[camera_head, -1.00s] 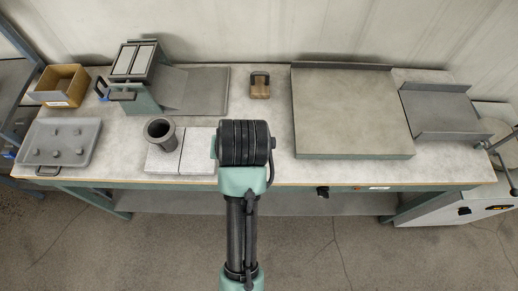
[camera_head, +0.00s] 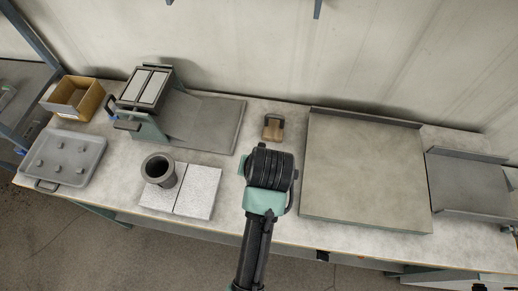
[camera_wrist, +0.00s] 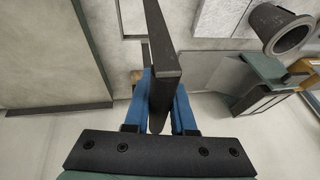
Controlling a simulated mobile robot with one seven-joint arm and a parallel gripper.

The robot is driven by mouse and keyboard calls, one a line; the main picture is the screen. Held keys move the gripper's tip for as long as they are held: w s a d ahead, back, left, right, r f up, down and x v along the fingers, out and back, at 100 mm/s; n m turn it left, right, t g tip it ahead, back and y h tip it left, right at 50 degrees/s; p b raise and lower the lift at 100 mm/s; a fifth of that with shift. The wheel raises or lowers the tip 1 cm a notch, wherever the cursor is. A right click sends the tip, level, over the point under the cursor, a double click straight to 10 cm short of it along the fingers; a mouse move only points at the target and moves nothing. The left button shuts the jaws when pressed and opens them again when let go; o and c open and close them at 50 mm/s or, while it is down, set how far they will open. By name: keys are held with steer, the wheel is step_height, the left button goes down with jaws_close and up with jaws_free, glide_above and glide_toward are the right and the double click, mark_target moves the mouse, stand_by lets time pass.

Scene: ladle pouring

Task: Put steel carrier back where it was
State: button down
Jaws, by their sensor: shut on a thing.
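My gripper (camera_wrist: 163,106) shows in the wrist view with two blue fingers closed on a long dark grey metal piece, which I take to be the steel carrier (camera_wrist: 164,50). It sticks out from between the fingers toward the top of the picture. In the head view my dark wrist (camera_head: 270,168) hides the fingers and the held piece. My wrist shows over the middle of the bench, between the pale tiles (camera_head: 196,193) and the large grey plate (camera_head: 365,175). I cannot tell how high the carrier is above the bench.
A dark crucible (camera_head: 159,169) stands on the tiles. A green stand (camera_head: 145,92) with pale slabs is behind it. A grey tray with knobs (camera_head: 64,160) and a tan box (camera_head: 74,97) are at left. A brown block (camera_head: 273,126) lies behind my wrist. A grey channel (camera_head: 468,186) is at right.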

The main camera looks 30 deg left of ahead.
steer(key=shift+w+f+p, duration=0.1)
steer(key=shift+f+p, duration=0.25)
steer(key=shift+f, duration=2.35)
steer(key=shift+f, duration=0.2)
steer(key=c, duration=0.8)
jaws_free()
steer(key=shift+o, duration=0.2)
steer(key=shift+r, duration=0.15)
